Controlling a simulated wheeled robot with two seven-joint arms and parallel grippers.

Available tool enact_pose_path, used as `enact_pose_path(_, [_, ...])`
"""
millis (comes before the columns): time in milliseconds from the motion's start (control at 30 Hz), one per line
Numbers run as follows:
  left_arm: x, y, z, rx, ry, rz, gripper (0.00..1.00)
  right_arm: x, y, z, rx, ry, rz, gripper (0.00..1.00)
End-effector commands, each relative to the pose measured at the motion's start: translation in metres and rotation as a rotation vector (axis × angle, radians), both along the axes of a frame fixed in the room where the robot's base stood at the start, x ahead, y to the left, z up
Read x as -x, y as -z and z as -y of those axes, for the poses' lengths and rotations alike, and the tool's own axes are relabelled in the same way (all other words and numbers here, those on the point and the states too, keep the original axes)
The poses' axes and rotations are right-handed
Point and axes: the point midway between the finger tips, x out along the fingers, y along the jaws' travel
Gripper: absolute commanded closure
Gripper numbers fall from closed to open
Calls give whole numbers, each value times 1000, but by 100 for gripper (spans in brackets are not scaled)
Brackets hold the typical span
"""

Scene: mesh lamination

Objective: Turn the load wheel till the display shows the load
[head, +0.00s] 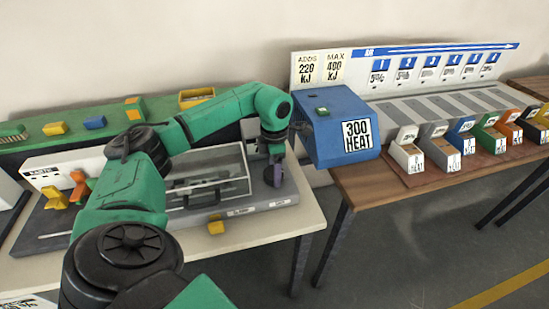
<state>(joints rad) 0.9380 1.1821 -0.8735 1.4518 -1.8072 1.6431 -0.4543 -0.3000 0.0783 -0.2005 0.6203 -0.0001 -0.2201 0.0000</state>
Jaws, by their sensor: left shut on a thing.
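My left gripper (275,176) points down at the right end of the grey base (218,228) on the near table. It is shut on what looks like the load wheel, which is mostly hidden by the gripper. The base carries a clear-sided box with a dark handle (197,197). Small white labels (243,211) sit on the base's front edge, too small to read surely. I cannot make out a display with a load reading. My right gripper is not in view.
A blue box (318,141) marked "300 HEAT" stands on the brown table to the right. Behind it is a sign (322,68) reading "ADDS 220 KJ, MAX 400 KJ". Several coloured bins (438,148) line that table. A green shelf (72,141) with small blocks is behind left.

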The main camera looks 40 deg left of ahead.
Motion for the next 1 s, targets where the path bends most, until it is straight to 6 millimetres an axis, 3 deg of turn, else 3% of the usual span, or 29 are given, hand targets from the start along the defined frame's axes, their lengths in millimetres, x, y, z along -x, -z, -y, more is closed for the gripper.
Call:
enact_pose_path(433, [-2,-3,-1,0,9,8,83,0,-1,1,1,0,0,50])
enact_pose_path(467, [-2,-3,-1,0,8,8,23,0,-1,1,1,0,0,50])
enact_pose_path(500, [-2,-3,-1,0,8,8,8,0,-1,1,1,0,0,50])
enact_pose_path(533, [-2,-3,-1,0,8,8,0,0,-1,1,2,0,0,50])
enact_pose_path(833, [-1,-5,0,0,9,5,0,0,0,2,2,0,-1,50])
enact_pose_path(1000, [-2,-32,0,0,10,10,0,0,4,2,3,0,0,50])
